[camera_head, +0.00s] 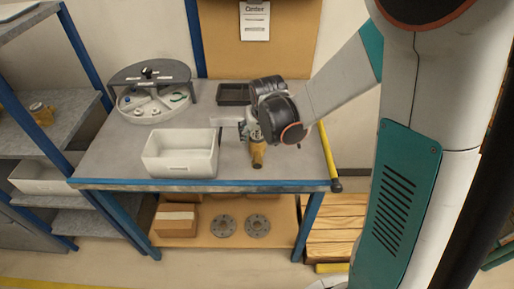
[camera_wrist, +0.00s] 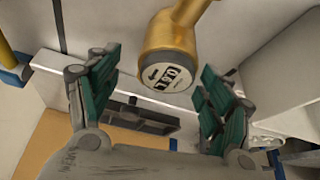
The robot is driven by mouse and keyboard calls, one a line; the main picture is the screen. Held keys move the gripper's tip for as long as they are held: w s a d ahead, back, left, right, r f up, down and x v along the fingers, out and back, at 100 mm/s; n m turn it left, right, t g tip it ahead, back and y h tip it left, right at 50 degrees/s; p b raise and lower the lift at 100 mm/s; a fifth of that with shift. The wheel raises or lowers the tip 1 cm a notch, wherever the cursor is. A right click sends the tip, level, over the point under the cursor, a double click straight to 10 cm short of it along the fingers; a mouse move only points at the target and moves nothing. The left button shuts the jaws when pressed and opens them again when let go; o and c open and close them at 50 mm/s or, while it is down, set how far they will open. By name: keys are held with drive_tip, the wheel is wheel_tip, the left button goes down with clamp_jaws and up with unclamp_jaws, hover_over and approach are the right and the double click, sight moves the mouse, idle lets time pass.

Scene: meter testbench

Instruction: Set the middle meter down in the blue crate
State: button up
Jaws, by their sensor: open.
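A brass-gold meter (camera_head: 258,155) stands on the grey workbench, near its front edge, just right of a whitish crate. In the wrist view the meter (camera_wrist: 168,66) shows its round dial face between the two green-padded fingers. My gripper (camera_wrist: 160,74) is open, with a finger on either side of the meter and visible gaps. In the head view my gripper (camera_head: 250,129) is at the meter, and the wrist partly hides it. No crate that looks blue is visible; the crate (camera_head: 181,168) on the bench looks white-grey and empty. Only one meter shows on the bench.
A round divided tray (camera_head: 153,104) with a dark raised lid stands at the back left of the workbench (camera_head: 110,160). A dark shallow tray (camera_head: 233,94) lies at the back, behind my gripper. Another brass piece (camera_head: 41,114) sits on the left shelf. The back board rises behind the bench.

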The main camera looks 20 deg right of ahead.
drive_tip(key=x, duration=0.1)
drive_tip(key=b+x, duration=0.2)
drive_tip(key=x, duration=0.1)
drive_tip(key=shift+s+a+f, duration=0.15)
drive_tip(key=shift+s+a, duration=0.15)
drive_tip(key=shift+a, duration=0.05)
drive_tip(key=shift+w+f, duration=0.2)
drive_tip(key=shift+f, duration=0.2)
drive_tip(key=shift+r, duration=0.1)
drive_tip(key=shift+c, duration=0.3)
clamp_jaws()
